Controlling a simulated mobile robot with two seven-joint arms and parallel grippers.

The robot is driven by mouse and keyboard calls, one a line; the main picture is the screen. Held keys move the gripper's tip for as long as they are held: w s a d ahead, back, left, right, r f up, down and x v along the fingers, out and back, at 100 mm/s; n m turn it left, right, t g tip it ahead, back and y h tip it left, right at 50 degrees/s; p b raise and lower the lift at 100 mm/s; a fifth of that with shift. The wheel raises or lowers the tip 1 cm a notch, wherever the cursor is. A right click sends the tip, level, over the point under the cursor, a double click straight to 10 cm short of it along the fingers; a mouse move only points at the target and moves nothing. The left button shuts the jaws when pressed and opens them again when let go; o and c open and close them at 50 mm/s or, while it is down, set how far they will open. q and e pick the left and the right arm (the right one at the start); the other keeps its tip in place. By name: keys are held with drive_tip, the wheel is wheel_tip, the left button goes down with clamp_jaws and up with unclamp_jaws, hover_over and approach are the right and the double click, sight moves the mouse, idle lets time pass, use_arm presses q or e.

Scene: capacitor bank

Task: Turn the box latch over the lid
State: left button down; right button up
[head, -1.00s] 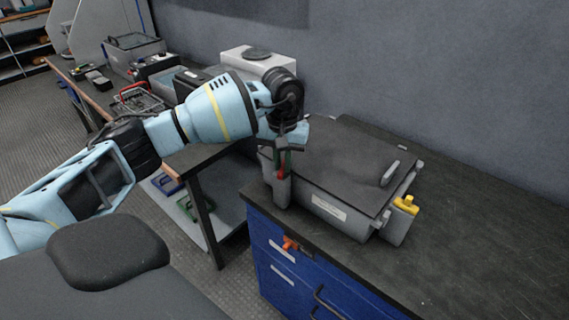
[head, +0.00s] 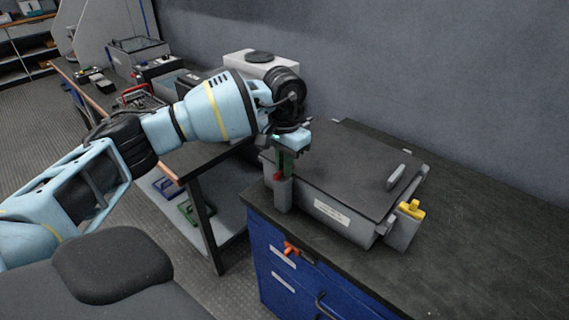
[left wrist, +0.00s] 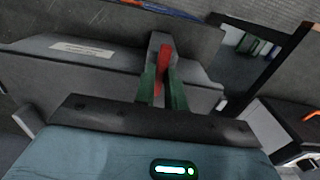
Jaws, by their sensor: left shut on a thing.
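A grey box (head: 345,222) with a flat dark lid (head: 345,170) sits on the dark worktop, the lid lying closed. A red latch (head: 279,177) is at the top of the grey post on the box's near left corner; it also shows in the left wrist view (left wrist: 164,62). My left gripper (head: 285,168) reaches down over this post. Its green fingers (left wrist: 163,88) are shut on the red latch, one on each side. The fingers partly hide the latch, so whether it overlaps the lid is hard to tell. My right gripper is not in view.
A yellow knob (head: 412,209) tops another post at the box's right end. The lid has a grey handle (head: 396,177). The worktop right of the box (head: 490,240) is clear.

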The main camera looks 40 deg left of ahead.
use_arm(q)
drive_tip(key=c, duration=1.5)
unclamp_jaws()
drive_tip(key=shift+o, duration=0.2)
drive_tip(key=shift+r, duration=3.9)
